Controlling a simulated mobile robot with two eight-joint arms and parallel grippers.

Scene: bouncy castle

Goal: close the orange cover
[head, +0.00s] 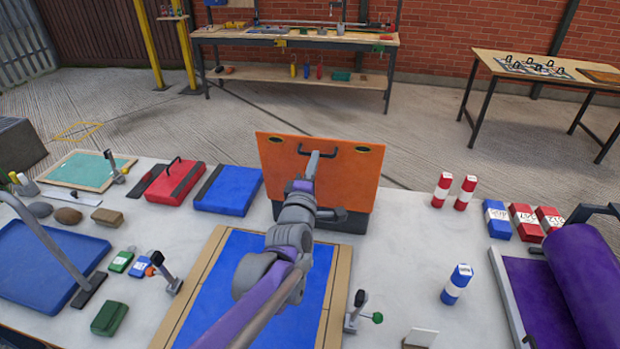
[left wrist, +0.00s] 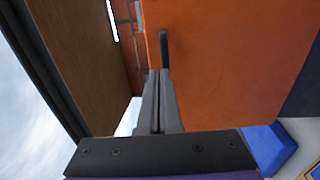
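The orange cover (head: 345,177) stands upright, tilted slightly back, on a dark box at the far side of the table. Its dark handle (head: 303,149) is near the top of the face towards me, and it also shows in the left wrist view (left wrist: 164,50). My left gripper (head: 314,156) reaches up to the cover with its fingertips at the handle. In the left wrist view its fingers (left wrist: 159,75) are together, with the handle just beyond the tips. I cannot tell whether the handle is between them. My right gripper is in neither view.
A blue panel (head: 215,291) with a wooden border lies below my left arm. A red case (head: 176,183) and a blue case (head: 227,190) lie left of the cover. Red-and-white cans (head: 441,190) stand to its right. A purple roll (head: 590,275) is at the right.

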